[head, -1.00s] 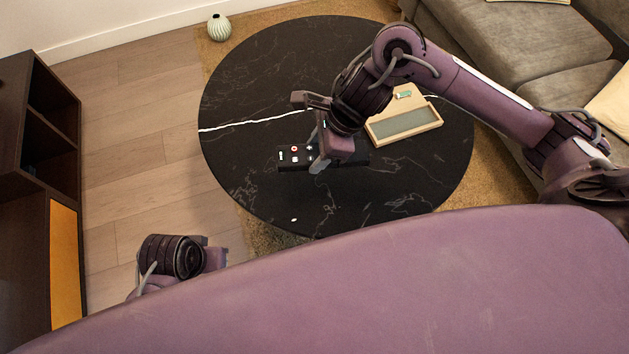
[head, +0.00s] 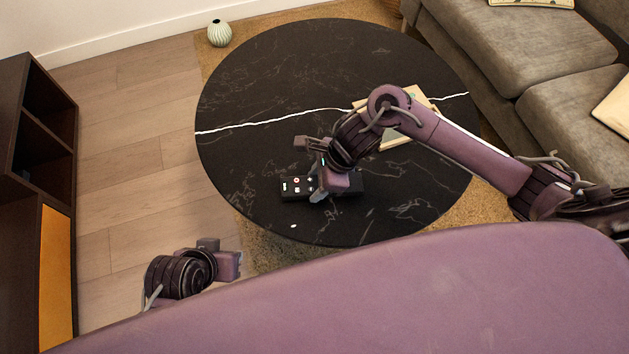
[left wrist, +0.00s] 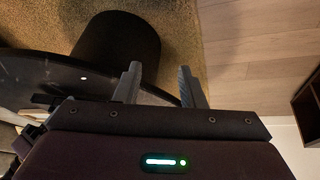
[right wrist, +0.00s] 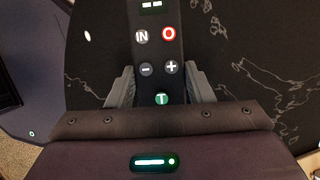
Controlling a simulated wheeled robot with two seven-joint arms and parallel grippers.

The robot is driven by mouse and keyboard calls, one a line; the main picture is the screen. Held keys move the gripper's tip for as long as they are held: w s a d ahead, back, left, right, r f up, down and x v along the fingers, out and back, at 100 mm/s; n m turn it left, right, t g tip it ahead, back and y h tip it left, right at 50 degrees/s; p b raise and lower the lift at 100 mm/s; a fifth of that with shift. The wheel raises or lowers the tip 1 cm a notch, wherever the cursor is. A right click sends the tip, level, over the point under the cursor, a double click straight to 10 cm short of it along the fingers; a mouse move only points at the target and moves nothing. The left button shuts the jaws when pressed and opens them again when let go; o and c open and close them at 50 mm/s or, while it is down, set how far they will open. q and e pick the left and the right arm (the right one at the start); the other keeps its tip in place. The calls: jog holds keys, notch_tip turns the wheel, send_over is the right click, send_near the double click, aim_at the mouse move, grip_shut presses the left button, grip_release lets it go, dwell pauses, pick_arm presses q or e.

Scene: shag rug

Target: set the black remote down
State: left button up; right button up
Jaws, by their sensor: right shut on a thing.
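The black remote (head: 297,186) has white, red and green-marked buttons. My right gripper (head: 322,187) is shut across it, over the near part of the round black table (head: 270,90). In the right wrist view the remote (right wrist: 158,45) runs between the two fingers (right wrist: 160,88), buttons facing the camera. I cannot tell whether its underside touches the tabletop. My left gripper (head: 238,262) is off the table at the lower left, empty. In the left wrist view its fingers (left wrist: 157,85) stand apart.
A light wooden tray (head: 396,139) on the table is partly hidden behind my right arm. A small white spot (head: 293,226) lies near the front edge. A ribbed vase (head: 219,33) stands beyond the table, a grey sofa (head: 560,95) at right, a dark cabinet (head: 30,190) at left. The table's left side is clear.

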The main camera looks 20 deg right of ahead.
jog(key=shift+f+b, duration=0.25)
jog(key=shift+b, duration=0.05)
jog(key=o, duration=1)
jog(key=shift+o, duration=0.2)
